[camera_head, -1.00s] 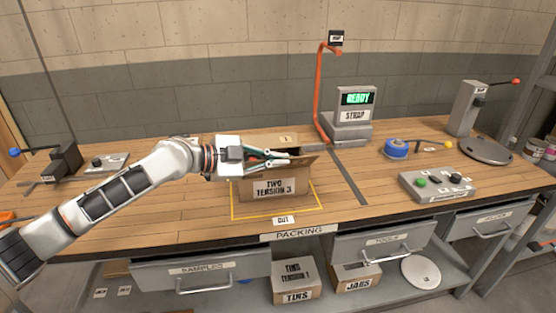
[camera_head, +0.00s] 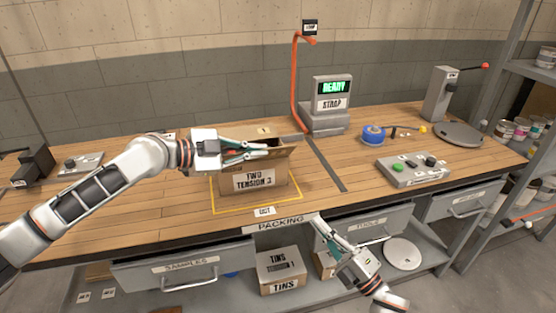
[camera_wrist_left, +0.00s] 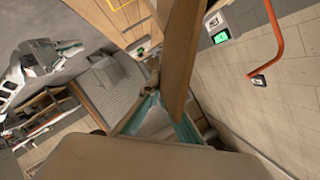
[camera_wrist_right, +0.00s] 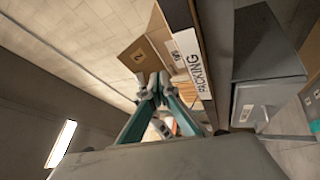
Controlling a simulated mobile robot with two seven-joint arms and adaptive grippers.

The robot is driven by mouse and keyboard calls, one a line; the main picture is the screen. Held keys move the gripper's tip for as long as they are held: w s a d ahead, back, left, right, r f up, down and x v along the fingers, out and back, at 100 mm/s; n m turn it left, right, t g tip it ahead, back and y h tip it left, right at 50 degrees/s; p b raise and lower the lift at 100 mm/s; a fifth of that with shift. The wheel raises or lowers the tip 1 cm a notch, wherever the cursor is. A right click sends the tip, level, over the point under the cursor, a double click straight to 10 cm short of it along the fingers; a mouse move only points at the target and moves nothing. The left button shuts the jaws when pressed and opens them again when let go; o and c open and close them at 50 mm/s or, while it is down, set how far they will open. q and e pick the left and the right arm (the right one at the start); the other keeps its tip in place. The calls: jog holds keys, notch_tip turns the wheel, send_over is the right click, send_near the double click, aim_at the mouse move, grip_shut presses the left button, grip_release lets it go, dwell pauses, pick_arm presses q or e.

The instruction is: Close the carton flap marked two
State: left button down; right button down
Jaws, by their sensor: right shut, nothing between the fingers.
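The carton (camera_head: 254,182), labelled TWO TENSION 3, stands inside the yellow outline on the bench. A flap marked 1 (camera_head: 264,130) shows at its back. A raised, tilted flap (camera_head: 281,158) shows at its front right; its marking is hidden in the head view. A flap marked 2 (camera_wrist_right: 138,57) shows in the right wrist view, beyond the fingers. My left gripper (camera_head: 267,150) is at the carton's top, its fingers around or beside a cardboard panel (camera_wrist_left: 182,60); its grip is unclear. My right gripper (camera_head: 319,220) is shut and empty, in front of the bench edge, apart from the carton.
The strap machine (camera_head: 329,105) with its orange arm (camera_head: 296,85) stands behind right of the carton. Blue tape (camera_head: 373,135) and a button box (camera_head: 412,170) lie farther right. The PACKING edge (camera_head: 281,224) and drawers lie near my right gripper. The bench left of the carton is largely clear.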

jog(key=w+a+r+n+g+y, duration=0.3)
jog(key=w+a+r+n+g, duration=0.1)
jog(key=a+r+n, duration=0.1)
jog(key=w+a+r+n+g+y, duration=0.3)
jog(key=a+r+n, duration=0.3)
jog(key=r+n, duration=0.2)
jog(key=shift+w+a+r+g+y, duration=0.3)
jog(key=shift+r+g+y, duration=0.3)
jog(key=shift+r, duration=0.65)
jog(key=shift+w, duration=0.1)
